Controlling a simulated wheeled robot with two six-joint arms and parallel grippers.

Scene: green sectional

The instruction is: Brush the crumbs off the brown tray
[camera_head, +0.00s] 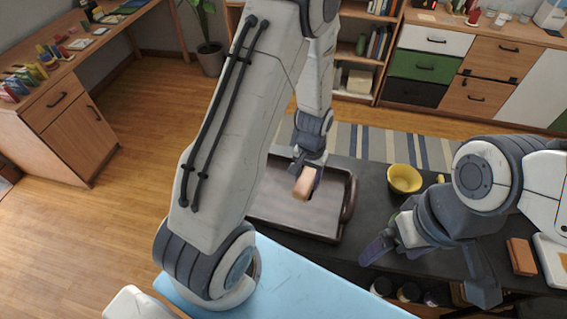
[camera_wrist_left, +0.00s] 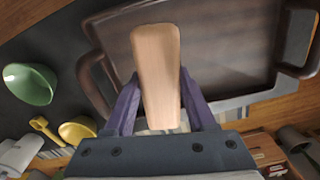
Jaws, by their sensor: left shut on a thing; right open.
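The brown tray (camera_head: 349,199) lies on the dark table, with raised rims and end handles. It also shows in the left wrist view (camera_wrist_left: 228,45). My left gripper (camera_head: 309,172) is above the tray, shut on a light wooden block that looks like a brush handle (camera_head: 303,187). The handle also fills the middle of the left wrist view (camera_wrist_left: 157,75), between the purple fingers; no bristles are visible. I cannot tell whether it touches the tray. I cannot make out crumbs. My right gripper (camera_head: 430,272) is open and empty at the right, apart from the tray.
A yellow bowl (camera_head: 404,179) stands right of the tray. The left wrist view shows a green bowl (camera_wrist_left: 30,84) and a yellow spoon (camera_wrist_left: 46,129). A brown block (camera_head: 521,256) lies at the right. My left arm hides the tray's left part.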

